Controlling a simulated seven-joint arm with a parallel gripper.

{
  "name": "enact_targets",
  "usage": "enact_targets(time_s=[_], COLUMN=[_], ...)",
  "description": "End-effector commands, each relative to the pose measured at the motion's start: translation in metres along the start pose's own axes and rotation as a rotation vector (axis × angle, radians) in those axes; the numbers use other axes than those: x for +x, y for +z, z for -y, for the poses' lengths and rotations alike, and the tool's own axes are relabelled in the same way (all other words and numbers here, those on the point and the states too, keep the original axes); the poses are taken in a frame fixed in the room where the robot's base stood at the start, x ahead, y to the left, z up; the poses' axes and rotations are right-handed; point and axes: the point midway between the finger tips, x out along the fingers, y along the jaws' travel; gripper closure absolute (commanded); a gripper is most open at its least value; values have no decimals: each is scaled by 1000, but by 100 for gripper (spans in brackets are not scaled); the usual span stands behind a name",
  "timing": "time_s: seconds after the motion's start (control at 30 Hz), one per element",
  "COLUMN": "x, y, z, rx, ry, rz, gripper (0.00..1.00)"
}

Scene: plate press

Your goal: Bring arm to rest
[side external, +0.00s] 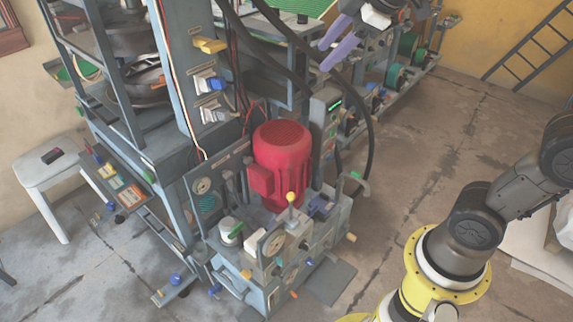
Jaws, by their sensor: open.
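My gripper (325,54) is at the top centre of the side external view, with its two purple fingers apart and nothing visible between them. It is raised above and behind the red motor (282,150), in front of the machine frames at the back. The rest of my arm leaves the picture at the right edge and top, so its full pose is partly hidden. The plate press (165,100) is the tall blue-grey frame at the left, with dark round parts inside.
The hydraulic unit (262,245) with gauges and levers stands below the motor. Black hoses (372,135) hang near my gripper. A white stool (50,168) stands at the left. A ladder (530,45) leans at the back right.

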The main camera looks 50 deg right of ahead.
Motion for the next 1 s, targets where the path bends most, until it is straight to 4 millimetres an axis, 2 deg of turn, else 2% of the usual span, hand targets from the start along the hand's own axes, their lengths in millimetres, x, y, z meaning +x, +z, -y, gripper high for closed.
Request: enact_targets(time_s=[0.03,0.1,0.23,0.37,0.53,0.63,0.8,1.0], x=[-11,-19,-26,-24,-4,2,1,1], y=[14,33,66,97,134,142,142,142], z=[14,33,66,98,138,146,146,146], rx=[48,121,255,396,609,707,808,813], ry=[8,10,8,-4,-48,-59,-53,-52], rz=[-5,-6,0,19,101,135,138,139], gripper=[52,52,52,52,52,52,52,52])
